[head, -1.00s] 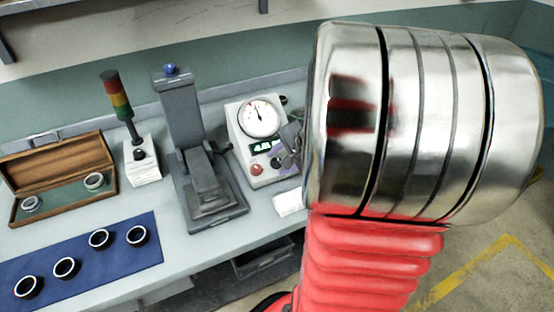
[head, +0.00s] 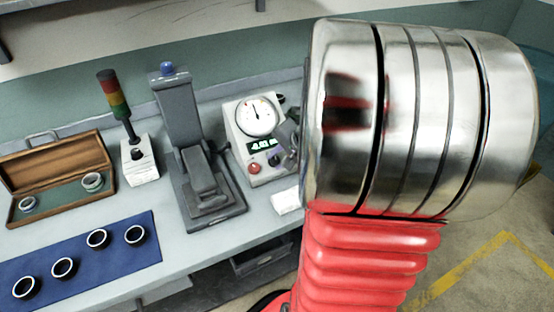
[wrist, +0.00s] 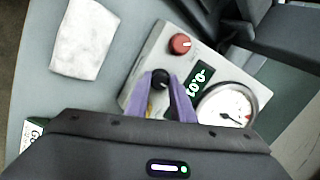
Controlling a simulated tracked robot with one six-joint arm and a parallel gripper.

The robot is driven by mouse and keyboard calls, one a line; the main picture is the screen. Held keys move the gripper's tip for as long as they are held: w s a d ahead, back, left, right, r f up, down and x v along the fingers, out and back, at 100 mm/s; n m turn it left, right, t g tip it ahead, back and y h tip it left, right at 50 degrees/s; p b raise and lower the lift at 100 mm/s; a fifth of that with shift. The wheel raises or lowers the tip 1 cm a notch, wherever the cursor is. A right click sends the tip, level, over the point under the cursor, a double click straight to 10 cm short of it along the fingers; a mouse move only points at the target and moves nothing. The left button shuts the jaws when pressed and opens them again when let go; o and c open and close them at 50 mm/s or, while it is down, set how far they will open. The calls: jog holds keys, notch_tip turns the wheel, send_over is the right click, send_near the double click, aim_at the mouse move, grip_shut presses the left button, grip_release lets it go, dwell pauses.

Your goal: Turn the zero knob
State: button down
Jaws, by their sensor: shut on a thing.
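The white gauge box (head: 263,174) stands on the bench with a round dial (head: 257,115), a lit green digital display (head: 262,147) and a red knob (head: 255,168). In the wrist view, the dark round knob (wrist: 160,79) is on the panel beside the display (wrist: 200,82) and the red knob (wrist: 180,43). My gripper (wrist: 165,84) has its purple fingers shut on the dark knob, one on each side. The display reads a small negative value near zero. In the head view, my arm partly hides the gripper and the box's right side.
A grey stand with a blue top knob (head: 180,110) is just left of the gauge box. A white cloth (head: 286,201) lies in front of the box. A signal tower (head: 115,100), a wooden case (head: 60,165) and a blue mat with several rings (head: 90,275) are farther left.

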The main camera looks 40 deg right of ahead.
jog(key=shift+n, duration=0.6)
jog(key=shift+r, duration=0.1)
jog(key=c, duration=1.5)
grip_release()
jog(key=shift+c, duration=0.2)
jog(key=v, duration=1.3)
jog(key=shift+r, duration=0.35)
jog(key=shift+s, duration=0.1)
